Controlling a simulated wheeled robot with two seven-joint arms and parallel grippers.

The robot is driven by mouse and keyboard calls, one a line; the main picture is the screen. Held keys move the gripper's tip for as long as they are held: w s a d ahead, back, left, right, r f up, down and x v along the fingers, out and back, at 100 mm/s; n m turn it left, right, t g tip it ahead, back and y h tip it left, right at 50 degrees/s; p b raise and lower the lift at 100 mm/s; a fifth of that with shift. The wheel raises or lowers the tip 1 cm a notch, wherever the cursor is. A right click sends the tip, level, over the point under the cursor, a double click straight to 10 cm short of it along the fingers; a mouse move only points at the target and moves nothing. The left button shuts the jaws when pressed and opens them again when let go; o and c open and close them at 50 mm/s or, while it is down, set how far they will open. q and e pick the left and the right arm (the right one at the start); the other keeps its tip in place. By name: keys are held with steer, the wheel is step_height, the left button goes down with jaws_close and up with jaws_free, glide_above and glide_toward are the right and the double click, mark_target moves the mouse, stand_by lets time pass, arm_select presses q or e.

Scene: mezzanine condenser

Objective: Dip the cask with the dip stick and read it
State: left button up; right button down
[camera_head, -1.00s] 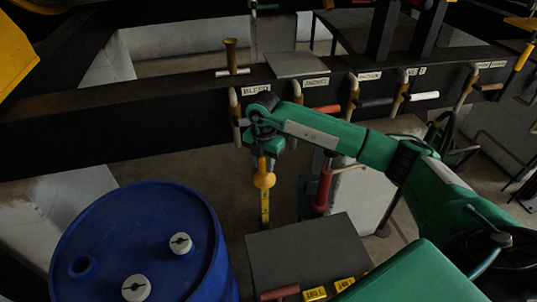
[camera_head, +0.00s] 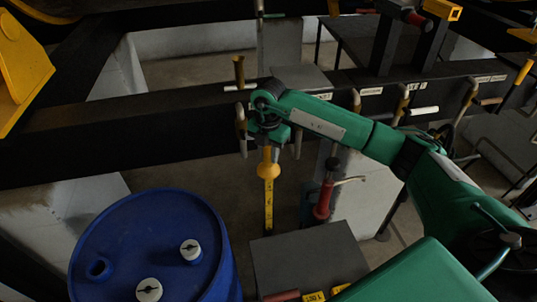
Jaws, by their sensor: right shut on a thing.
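The blue cask (camera_head: 215,262) stands upright at the lower left. Its top has an open round hole (camera_head: 98,269) on the left and two pale caps, one (camera_head: 190,250) on the right and one (camera_head: 149,290) near the front. My right gripper (camera_head: 268,142) is shut on the yellow dip stick (camera_head: 268,205), just in front of the dark beam. The stick hangs upright, with a round bulge above a flat marked strip. It is to the right of the cask and apart from it. The marks are too small to read. My left gripper is out of view.
A dark beam (camera_head: 120,138) with labelled handles crosses behind the stick. A grey box top (camera_head: 305,255) with yellow tags stands to the cask's right. A red-handled device (camera_head: 323,197) stands behind it. Floor shows between cask and stick.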

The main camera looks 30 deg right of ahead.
steer(key=shift+r+p, duration=1.8)
steer(key=shift+r, duration=2.05)
steer(key=shift+f, duration=0.1)
